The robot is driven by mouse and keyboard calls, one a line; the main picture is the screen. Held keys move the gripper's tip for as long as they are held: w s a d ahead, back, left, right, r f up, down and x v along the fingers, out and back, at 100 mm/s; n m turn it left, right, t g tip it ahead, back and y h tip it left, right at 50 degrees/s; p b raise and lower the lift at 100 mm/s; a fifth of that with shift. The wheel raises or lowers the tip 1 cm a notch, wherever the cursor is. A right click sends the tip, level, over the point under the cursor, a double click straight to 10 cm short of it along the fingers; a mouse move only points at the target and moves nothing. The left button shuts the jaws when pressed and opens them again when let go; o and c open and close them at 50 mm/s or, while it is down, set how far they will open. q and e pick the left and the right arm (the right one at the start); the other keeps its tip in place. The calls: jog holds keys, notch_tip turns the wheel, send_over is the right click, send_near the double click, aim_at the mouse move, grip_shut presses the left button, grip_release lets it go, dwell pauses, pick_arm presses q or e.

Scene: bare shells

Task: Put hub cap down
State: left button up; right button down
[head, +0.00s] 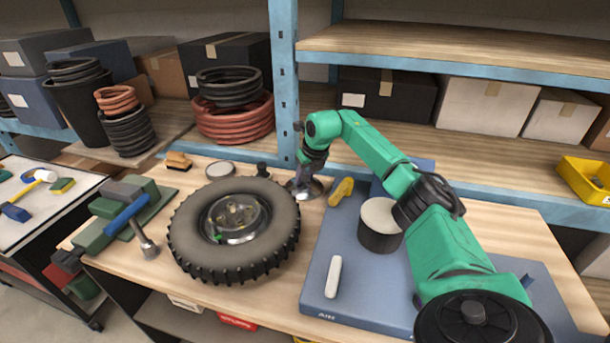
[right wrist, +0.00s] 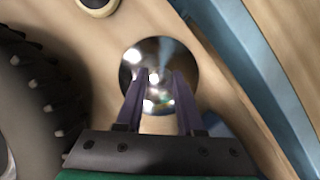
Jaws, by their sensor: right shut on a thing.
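The shiny round hub cap (head: 309,192) is at the back of the wooden workbench, just right of the wheel (head: 180,240). My right gripper (head: 301,176) reaches down over it from above. In the right wrist view the fingers of the gripper (right wrist: 154,76) are shut on the middle of the hub cap (right wrist: 182,57). The hub cap looks level and at or very near the bench top; I cannot tell whether it touches. My left gripper is not in view.
A blue mat (head: 317,280) to the right carries a dark can (head: 379,238), a white stick (head: 333,276) and a yellow tool (head: 341,191). A blue shelf post (head: 284,80) stands close behind the hub cap. A small round lid (head: 220,168) lies behind the wheel.

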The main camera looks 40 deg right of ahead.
jog(key=c, duration=0.5)
grip_release()
jog(key=b+v, duration=0.2)
jog(key=v, duration=1)
jog(key=shift+r, duration=0.1)
jog(key=shift+a, duration=0.1)
